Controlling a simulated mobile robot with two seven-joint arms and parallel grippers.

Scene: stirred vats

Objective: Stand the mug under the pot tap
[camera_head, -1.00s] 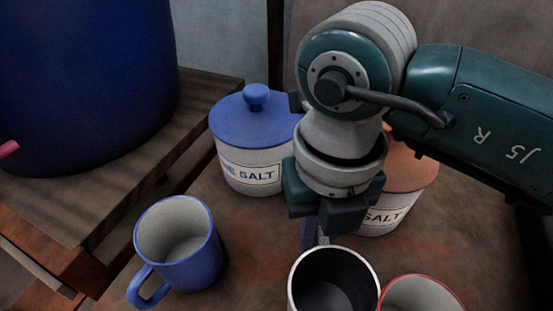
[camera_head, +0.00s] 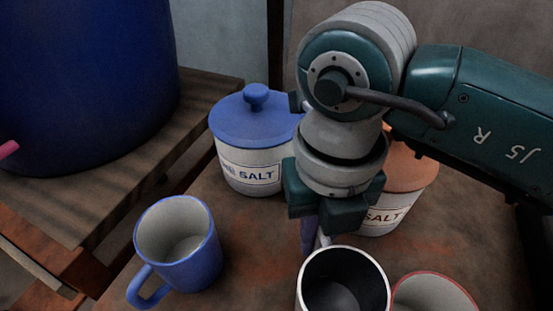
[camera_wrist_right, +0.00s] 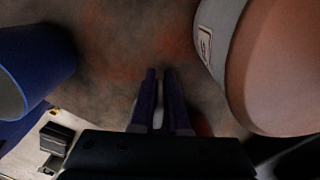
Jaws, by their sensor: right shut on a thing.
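A white-rimmed mug with a dark inside (camera_head: 343,290) stands upright at the bottom middle of the head view, cut off by the frame edge. My right gripper (camera_head: 312,240) points down at its far side, with a pale piece, seemingly the handle, at the fingers. In the right wrist view the fingers (camera_wrist_right: 160,78) are close together around a pale part. A large dark blue pot (camera_head: 85,85) stands on a wooden bench at the left. A pink piece (camera_head: 8,149), perhaps its tap, shows at the left edge. My left gripper is out of view.
A blue mug (camera_head: 180,245) stands left of my gripper, and a red-rimmed mug (camera_head: 432,292) close right of the white-rimmed one. A blue-lidded salt jar (camera_head: 250,160) and an orange-lidded salt jar (camera_head: 395,205) stand behind. A gap separates table and bench (camera_head: 215,88).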

